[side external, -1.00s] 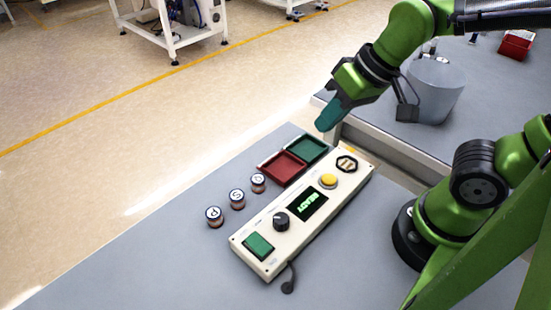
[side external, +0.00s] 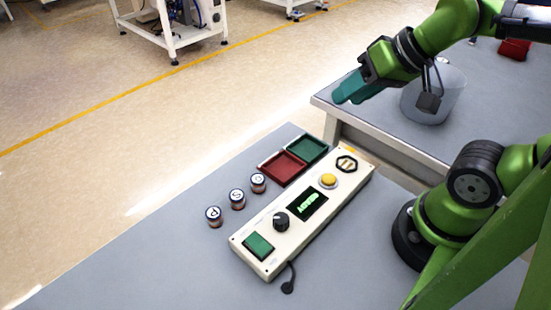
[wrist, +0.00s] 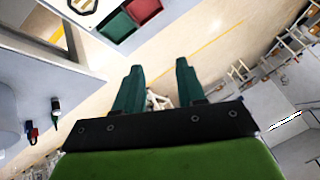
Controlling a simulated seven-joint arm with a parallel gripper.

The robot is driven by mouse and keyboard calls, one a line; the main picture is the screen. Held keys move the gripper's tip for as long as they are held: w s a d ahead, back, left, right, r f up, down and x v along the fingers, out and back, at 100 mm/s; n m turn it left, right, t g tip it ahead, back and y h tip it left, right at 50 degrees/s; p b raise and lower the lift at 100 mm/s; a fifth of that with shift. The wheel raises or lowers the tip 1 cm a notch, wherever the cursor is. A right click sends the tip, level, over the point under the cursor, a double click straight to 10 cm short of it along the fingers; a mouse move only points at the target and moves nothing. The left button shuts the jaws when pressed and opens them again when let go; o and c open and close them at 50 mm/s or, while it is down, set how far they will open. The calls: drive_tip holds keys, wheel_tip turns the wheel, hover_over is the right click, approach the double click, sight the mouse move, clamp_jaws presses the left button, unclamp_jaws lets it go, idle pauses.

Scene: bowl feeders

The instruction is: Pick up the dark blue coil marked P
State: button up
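The coil marked P (side external: 214,216) stands upright on the grey table, nearest the front of a row of three small coils. It has a white top with a dark blue ring and letter. The coil marked S (side external: 237,198) and a third coil (side external: 258,183) stand behind it to the right. My gripper (side external: 340,96) is raised well above and to the right of the coils, near the edge of the other table. In the wrist view its two teal fingers (wrist: 158,75) are apart with nothing between them. No coil shows in the wrist view.
A cream control box (side external: 300,215) with a knob, screen and yellow button lies right of the coils. A red tray (side external: 282,167) and a green tray (side external: 307,148) sit behind. A grey bucket (side external: 447,95) stands on the other table. The table left of the coils is clear.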

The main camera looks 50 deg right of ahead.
drive_tip(key=o, duration=0.4)
drive_tip(key=shift+o, duration=0.2)
drive_tip(key=n+g+h, duration=0.2)
drive_tip(key=n+g, duration=0.5)
hover_over(214, 213)
wheel_tip(214, 213, down, 7)
wheel_tip(214, 213, down, 16)
drive_tip(key=shift+r, duration=0.1)
